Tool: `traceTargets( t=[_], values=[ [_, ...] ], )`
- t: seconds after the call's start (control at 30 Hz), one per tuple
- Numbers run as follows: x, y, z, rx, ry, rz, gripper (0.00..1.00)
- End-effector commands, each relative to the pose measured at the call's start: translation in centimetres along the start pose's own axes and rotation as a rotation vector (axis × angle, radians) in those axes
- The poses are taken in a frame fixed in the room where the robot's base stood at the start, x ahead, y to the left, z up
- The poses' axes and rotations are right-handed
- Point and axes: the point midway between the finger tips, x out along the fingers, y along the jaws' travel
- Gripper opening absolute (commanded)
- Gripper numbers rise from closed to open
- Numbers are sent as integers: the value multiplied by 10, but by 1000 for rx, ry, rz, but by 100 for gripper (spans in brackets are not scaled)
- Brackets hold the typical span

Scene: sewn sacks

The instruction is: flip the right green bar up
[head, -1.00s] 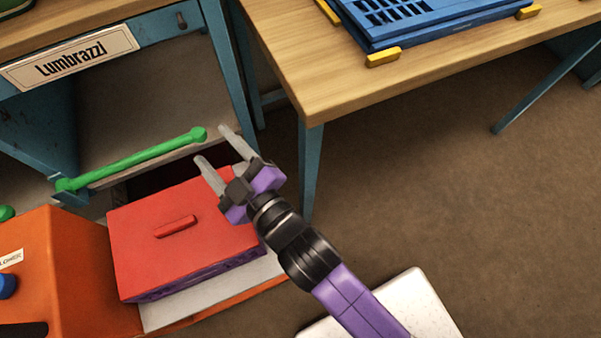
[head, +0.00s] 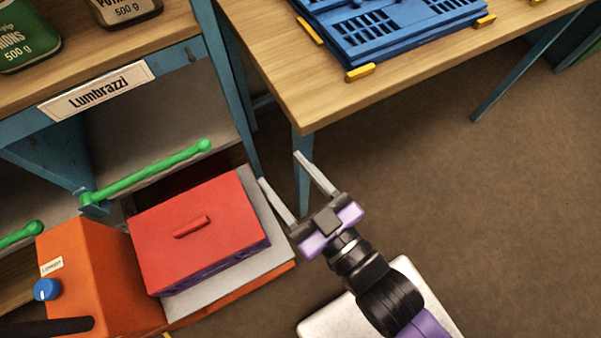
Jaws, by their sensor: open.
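A green bar (head: 150,173) slants across the front of the shelf bay under the Lumbrazzi label. Its left end sits at a blue bracket, and its rounded right end is higher in the picture. A second green bar (head: 22,234) shows in part at the left edge, cut off by the frame. My gripper (head: 281,170) is open and empty. Its two grey fingers point up and left, to the right of the first bar's rounded end and apart from it. The fingertips lie between the red lid and the wooden table's leg in the picture.
A red lid (head: 221,213) with a handle tops a box on a grey and orange base, left of my gripper. An orange machine (head: 85,270) with a blue knob stands at lower left. A wooden table (head: 400,80) holds a blue panel (head: 375,40). Brown floor lies open at right.

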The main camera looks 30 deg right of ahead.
Motion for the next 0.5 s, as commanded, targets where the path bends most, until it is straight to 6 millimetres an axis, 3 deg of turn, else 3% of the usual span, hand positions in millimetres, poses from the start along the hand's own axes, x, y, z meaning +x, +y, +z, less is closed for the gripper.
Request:
traceTargets(
  t=[0.2, 0.5],
  values=[
    [-19, 12, -15, 34, -12, 20, 57],
    [-24, 16, -17, 46, -13, 26, 57]
  ],
)
